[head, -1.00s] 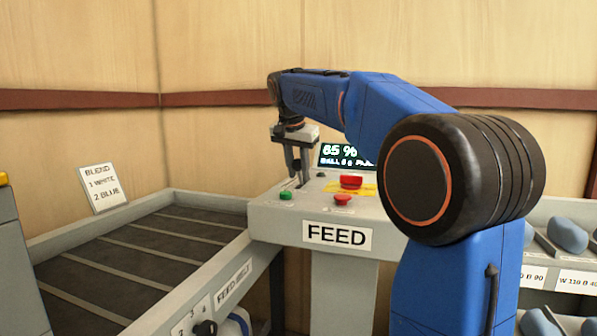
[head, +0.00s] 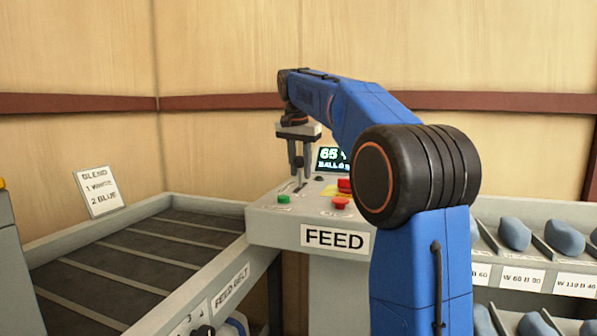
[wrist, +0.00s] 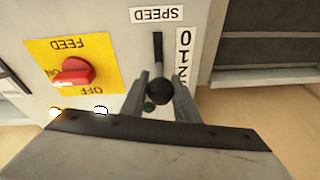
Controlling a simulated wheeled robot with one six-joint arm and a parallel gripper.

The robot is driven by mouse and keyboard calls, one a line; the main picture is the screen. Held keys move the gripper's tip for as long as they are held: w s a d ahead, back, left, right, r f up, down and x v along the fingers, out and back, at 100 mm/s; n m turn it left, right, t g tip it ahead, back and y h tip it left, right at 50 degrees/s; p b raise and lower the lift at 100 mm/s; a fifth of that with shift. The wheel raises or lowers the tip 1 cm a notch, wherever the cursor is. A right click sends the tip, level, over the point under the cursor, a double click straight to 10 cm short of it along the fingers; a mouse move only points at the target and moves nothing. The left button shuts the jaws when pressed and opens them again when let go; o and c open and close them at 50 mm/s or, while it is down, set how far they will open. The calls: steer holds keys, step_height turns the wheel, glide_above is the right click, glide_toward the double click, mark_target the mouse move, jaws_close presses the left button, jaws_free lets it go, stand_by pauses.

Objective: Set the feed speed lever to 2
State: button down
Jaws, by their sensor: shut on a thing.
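The feed speed lever (wrist: 161,92) has a round black knob and stands at a dark slot in the grey panel, beside the SPEED label (wrist: 157,15). My gripper (wrist: 159,98) is shut on the knob, one finger on each side. A white number scale (wrist: 185,55) runs beside the slot and appears upside down in the wrist view, with 0 at the far end. The knob is toward the higher-number end in that view, but its exact setting cannot be told. In the head view my gripper (head: 300,178) reaches down to the console top (head: 275,215), and the fingers partly hide the lever.
A red FEED knob (wrist: 72,72) on a yellow plate lies beside the lever. A green button (head: 284,199), a red button (head: 340,203) and a display (head: 332,158) are also on the console. The feed belt (head: 140,250) is on the left; bins (head: 520,235) are on the right.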

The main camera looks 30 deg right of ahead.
steer(key=shift+w+d+f, duration=0.1)
steer(key=shift+w+d, duration=0.45)
steer(key=shift+w, duration=0.05)
steer(key=shift+f, duration=0.1)
stand_by(1.0)
steer(key=c, duration=1.4)
jaws_free()
steer(key=v, duration=1.7)
steer(key=shift+s+r, duration=0.15)
steer(key=shift+r, duration=0.1)
